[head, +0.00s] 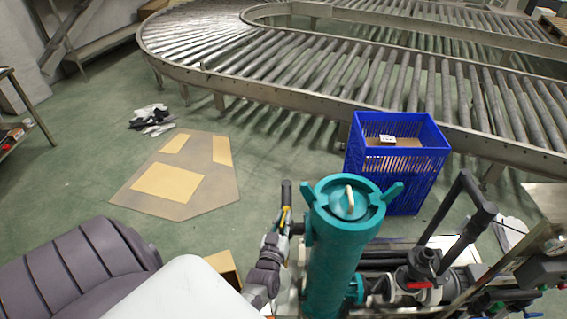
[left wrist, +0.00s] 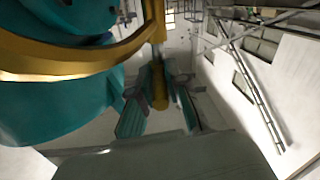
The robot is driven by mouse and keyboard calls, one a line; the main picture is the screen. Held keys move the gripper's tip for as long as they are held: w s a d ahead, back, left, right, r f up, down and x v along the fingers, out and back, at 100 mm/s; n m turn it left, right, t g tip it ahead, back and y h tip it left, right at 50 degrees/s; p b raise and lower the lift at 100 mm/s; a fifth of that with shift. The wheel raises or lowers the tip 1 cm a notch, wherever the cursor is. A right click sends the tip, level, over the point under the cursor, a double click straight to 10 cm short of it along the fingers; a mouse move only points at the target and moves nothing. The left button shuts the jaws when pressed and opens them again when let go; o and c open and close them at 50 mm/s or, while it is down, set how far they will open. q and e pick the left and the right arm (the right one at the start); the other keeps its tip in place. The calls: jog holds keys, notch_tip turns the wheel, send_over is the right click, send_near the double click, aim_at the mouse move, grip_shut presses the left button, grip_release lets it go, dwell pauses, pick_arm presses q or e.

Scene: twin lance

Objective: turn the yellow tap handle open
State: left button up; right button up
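The yellow tap handle (left wrist: 80,64) crosses the upper left of the left wrist view as a curved band in front of a teal body. A narrow yellow part (left wrist: 158,88) hangs down from it near the picture's middle. My left gripper (left wrist: 159,112) is open, with one finger on each side of that part and gaps visible; I cannot tell whether either finger touches it. In the head view, my left gripper (head: 284,218) is just left of the teal cylinder (head: 338,250), with only a sliver of yellow showing there. My right gripper is not in view.
A blue crate (head: 397,160) stands behind the cylinder. Dark pipes (head: 468,212) and a red-handled valve (head: 418,285) are to its right. A roller conveyor (head: 330,70) runs across the back.

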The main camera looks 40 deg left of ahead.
pick_arm(q)
jog(key=o, duration=0.4)
jog(key=shift+w, duration=0.1)
jog(key=v, duration=0.7)
jog(key=shift+s+d, duration=0.15)
jog(key=shift+s, duration=0.1)
